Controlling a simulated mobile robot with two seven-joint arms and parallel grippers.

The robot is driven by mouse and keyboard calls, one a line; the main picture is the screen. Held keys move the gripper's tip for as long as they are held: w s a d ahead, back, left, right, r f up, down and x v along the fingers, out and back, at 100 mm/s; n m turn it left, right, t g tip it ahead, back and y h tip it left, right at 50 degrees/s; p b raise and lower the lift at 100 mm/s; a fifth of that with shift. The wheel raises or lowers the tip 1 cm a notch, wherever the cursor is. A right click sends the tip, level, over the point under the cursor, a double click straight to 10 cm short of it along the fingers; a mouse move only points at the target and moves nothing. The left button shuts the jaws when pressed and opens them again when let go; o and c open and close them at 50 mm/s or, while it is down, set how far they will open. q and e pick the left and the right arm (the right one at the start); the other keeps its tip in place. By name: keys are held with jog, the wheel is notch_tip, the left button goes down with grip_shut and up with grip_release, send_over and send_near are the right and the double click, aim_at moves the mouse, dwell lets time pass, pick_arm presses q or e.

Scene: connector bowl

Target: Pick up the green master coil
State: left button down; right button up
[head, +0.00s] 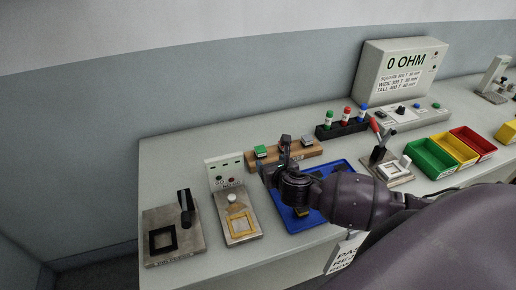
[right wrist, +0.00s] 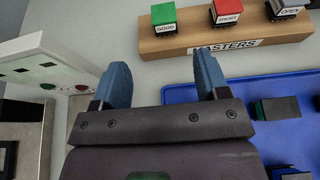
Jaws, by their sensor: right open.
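The green master coil (head: 261,151) is a small block with a green top, standing at the left end of the wooden masters rack (head: 299,158). In the right wrist view the green coil (right wrist: 163,15) sits above a "GOOD" label, beyond my fingertips. My right gripper (right wrist: 160,80) is open and empty, its two blue fingers apart. It points toward the rack and is apart from the coil. In the head view my right gripper (head: 277,165) is just in front of the rack, partly hidden by its own wrist. My left gripper is not in view.
A red "SHORT" coil (right wrist: 226,12) and an "OPEN" coil (right wrist: 286,8) share the rack. A blue tray (head: 346,170) with dark parts lies under my right arm. A white panel device (head: 224,172) stands close on the left. A black holder (head: 342,129) with colored bottles stands behind.

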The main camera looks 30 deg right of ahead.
aim_at(262, 154)
jog(key=x, duration=0.4)
jog(key=shift+w+d, duration=0.1)
jog(key=shift+d+f+b+x, duration=0.15)
jog(key=shift+x, duration=1.2)
jog(key=shift+d+f+b+x, duration=0.1)
jog(key=shift+d+b+x, duration=0.05)
jog(key=shift+x, duration=1.15)
jog(key=c, duration=1)
jog(key=shift+c, duration=0.2)
